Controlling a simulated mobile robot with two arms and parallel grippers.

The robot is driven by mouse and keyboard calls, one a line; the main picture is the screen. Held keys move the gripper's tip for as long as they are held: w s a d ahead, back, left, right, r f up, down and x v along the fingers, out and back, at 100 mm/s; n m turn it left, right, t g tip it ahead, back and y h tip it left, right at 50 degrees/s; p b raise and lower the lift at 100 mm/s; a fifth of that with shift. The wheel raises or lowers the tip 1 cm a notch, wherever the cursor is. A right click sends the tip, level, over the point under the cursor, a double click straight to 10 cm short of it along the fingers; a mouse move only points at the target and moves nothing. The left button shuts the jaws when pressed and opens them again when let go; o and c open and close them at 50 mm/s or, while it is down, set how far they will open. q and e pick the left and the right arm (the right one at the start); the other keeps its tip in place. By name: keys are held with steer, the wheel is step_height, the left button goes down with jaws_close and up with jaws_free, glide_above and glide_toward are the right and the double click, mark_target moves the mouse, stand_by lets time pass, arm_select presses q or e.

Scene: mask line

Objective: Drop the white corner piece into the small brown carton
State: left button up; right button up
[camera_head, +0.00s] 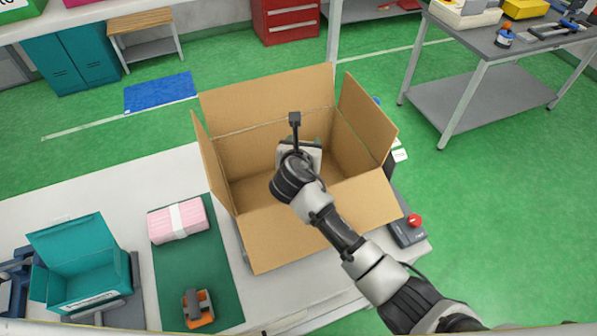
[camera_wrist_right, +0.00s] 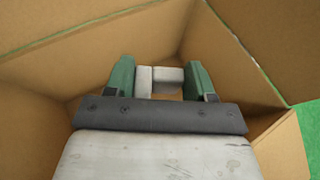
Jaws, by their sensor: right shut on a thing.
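The brown carton (camera_head: 285,237) stands open on the table with its flaps spread out. My right gripper (camera_head: 306,146) reaches over the carton's opening from the front right. In the right wrist view, the green fingers of my right gripper (camera_wrist_right: 160,74) are shut on the white corner piece (camera_wrist_right: 168,79). The brown carton's walls (camera_wrist_right: 110,60) surround it in that view. In the head view the piece is mostly hidden by my wrist and gripper. My left gripper is not in view.
A pink bundle (camera_head: 178,220) and an orange-and-grey tool (camera_head: 198,308) lie on a dark green mat (camera_head: 176,276) left of the carton. A teal box (camera_head: 84,280) stands further left. A red button (camera_head: 414,220) sits at the carton's right.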

steer(key=o, duration=0.9)
steer(key=shift+o, duration=0.4)
steer(key=shift+s, duration=0.1)
steer(key=b+v, duration=0.2)
steer(key=v, duration=0.8)
steer(key=shift+s, duration=0.3)
